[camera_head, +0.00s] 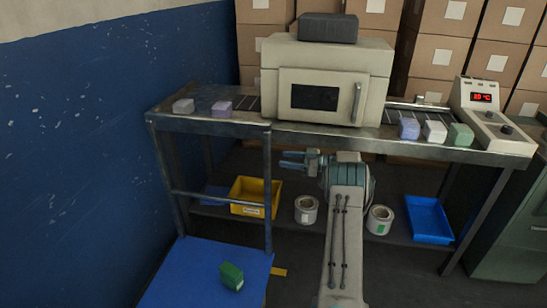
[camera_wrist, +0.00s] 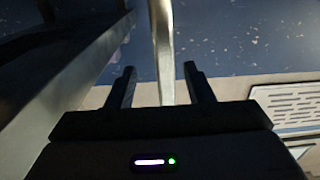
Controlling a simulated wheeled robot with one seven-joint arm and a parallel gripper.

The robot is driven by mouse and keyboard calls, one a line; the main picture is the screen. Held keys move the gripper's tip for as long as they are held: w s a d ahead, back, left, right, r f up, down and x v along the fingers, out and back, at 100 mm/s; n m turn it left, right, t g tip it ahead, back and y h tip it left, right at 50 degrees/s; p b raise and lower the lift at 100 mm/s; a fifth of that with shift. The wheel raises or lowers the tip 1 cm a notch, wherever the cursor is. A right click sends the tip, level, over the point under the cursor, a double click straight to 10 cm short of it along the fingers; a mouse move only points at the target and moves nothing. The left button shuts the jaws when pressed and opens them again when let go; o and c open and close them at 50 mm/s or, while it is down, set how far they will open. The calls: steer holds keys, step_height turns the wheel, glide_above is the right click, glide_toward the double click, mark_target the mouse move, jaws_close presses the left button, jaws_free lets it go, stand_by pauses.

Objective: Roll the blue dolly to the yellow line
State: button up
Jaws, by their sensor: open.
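A short piece of yellow line (camera_head: 280,272) shows on the floor just right of the deck; the rest is hidden. My gripper (camera_head: 284,161) is open and points left, close to the frame's right post. In the wrist view a metal post (camera_wrist: 163,45) shows in the gap between my open fingers (camera_wrist: 160,78). I cannot tell whether they touch it.
A conveyor bench with a cream wrapper machine (camera_head: 325,80) spans the back. Its lower shelf holds a yellow bin (camera_head: 243,208), two white rolls and a blue tray (camera_head: 428,220). A blue wall (camera_head: 90,150) stands close left of the dolly. A green cabinet (camera_head: 510,235) is at right.

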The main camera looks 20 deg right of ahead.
steer(key=shift+v, duration=2.2)
